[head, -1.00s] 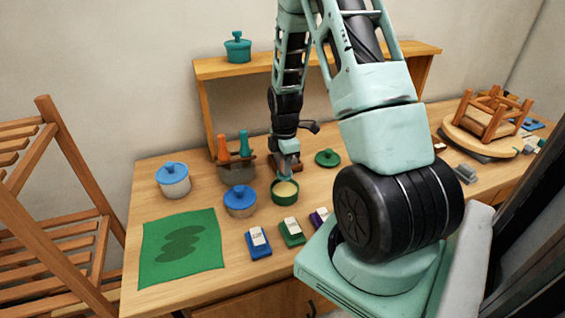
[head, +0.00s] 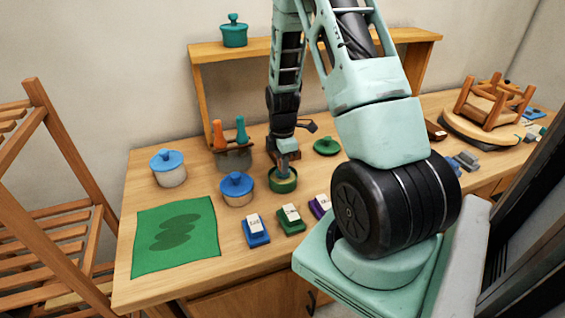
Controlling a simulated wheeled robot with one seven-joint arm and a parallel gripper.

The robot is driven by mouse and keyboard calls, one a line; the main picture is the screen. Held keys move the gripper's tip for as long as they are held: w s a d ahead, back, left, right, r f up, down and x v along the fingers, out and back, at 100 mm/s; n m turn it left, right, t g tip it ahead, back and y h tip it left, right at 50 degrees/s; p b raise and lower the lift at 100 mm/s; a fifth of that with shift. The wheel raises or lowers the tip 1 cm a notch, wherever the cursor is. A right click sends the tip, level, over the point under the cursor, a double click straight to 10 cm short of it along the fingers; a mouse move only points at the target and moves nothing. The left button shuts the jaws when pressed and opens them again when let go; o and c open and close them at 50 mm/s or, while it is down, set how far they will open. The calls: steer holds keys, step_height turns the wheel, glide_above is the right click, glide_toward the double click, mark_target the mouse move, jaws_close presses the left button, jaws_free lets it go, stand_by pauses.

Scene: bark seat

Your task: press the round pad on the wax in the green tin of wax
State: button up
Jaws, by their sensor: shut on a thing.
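The green tin of wax (head: 283,185) stands open on the bench, and a little pale wax shows inside its rim. My gripper (head: 284,156) points down right over the tin and is shut on the round pad (head: 283,173). The pad is small and mostly covered by the jaws. Its lower end is at the tin's mouth; I cannot tell whether it touches the wax. A green lid (head: 327,146) with a knob lies on the bench to the right of the tin.
Close left of the tin is a blue-lidded pot (head: 236,190), with a holder of orange and teal-handled tools (head: 233,158) behind. Blue (head: 256,231) and green (head: 291,221) blocks lie in front. A green cloth (head: 175,237) lies left. An upturned stool (head: 492,108) stands far right.

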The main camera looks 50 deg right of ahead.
steer(key=shift+f+b, duration=0.35)
steer(key=shift+f, duration=0.25)
stand_by(1.4)
steer(key=shift+r, duration=0.1)
steer(key=shift+r+p, duration=2.9)
steer(key=shift+r, duration=0.65)
steer(key=shift+f, duration=0.1)
